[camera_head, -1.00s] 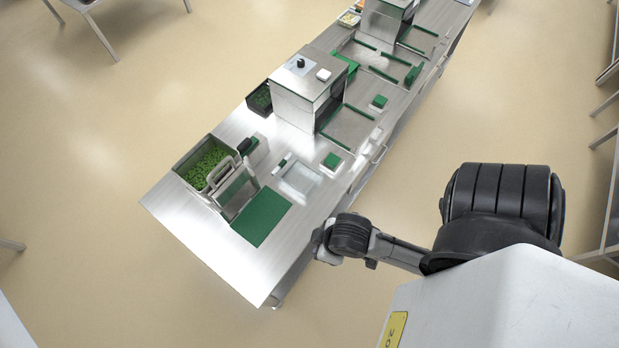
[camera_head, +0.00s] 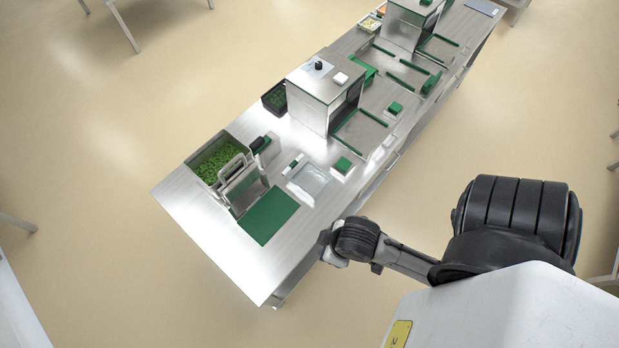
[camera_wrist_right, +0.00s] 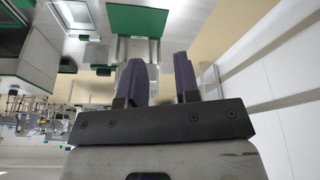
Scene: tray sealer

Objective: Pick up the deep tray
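My left gripper is out of view.
A bin of green pieces (camera_head: 217,158) and a green mat (camera_head: 268,216) are at the bench's near end. A steel sealer box (camera_head: 322,88) stands farther along. A dark crate (camera_head: 274,97) is behind it.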

